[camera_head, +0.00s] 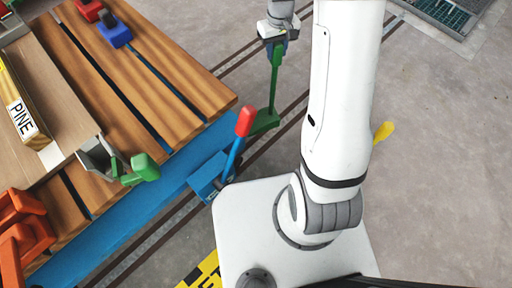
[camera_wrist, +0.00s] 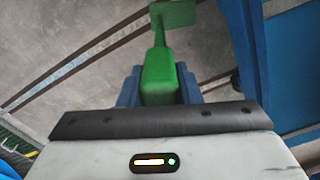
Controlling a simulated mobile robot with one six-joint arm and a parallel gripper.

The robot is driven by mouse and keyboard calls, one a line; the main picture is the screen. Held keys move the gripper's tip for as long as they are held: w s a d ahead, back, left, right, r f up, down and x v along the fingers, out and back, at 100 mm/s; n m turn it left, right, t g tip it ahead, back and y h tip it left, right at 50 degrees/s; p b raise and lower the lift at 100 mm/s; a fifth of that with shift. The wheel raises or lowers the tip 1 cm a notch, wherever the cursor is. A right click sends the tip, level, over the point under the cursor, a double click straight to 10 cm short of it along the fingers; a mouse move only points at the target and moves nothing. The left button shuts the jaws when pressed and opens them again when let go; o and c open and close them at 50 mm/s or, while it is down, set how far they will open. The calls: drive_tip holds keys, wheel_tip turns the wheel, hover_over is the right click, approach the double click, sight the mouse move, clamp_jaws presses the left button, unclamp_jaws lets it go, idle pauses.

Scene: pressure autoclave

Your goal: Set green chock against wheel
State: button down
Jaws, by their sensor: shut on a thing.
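The green chock (camera_head: 266,121) hangs below my gripper (camera_head: 278,42) on a long, thin upright green handle in the head view. My gripper is shut on the top of that handle. In the wrist view, the block-shaped handle grip (camera_wrist: 159,78) sits between my blue fingers (camera_wrist: 158,90), and the chock's flat green end shows beyond it. The chock is beside the blue cart (camera_head: 150,205), close to the dark floor rails. I cannot tell whether it touches the floor. No wheel is clearly visible.
A blue lever with a red grip (camera_head: 245,121) stands at the cart's near corner. The slatted wooden deck (camera_head: 135,75) carries clamps and a beam marked PINE (camera_head: 22,118). A yellow object (camera_head: 383,131) shows right of my arm. Floor at right is clear up to a grate (camera_head: 445,15).

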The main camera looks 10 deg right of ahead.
drive_tip(key=s+a+n+p, duration=0.2)
drive_tip(key=a+n+p, duration=0.1)
drive_tip(key=a+n, duration=0.15)
wheel_tip(320, 180, down, 17)
drive_tip(key=b, duration=0.6)
drive_tip(key=shift+w+f, duration=0.15)
drive_tip(key=shift+w, duration=0.1)
drive_tip(key=shift+a+f, duration=0.1)
drive_tip(key=c, duration=1)
unclamp_jaws()
drive_tip(key=shift+c, duration=0.2)
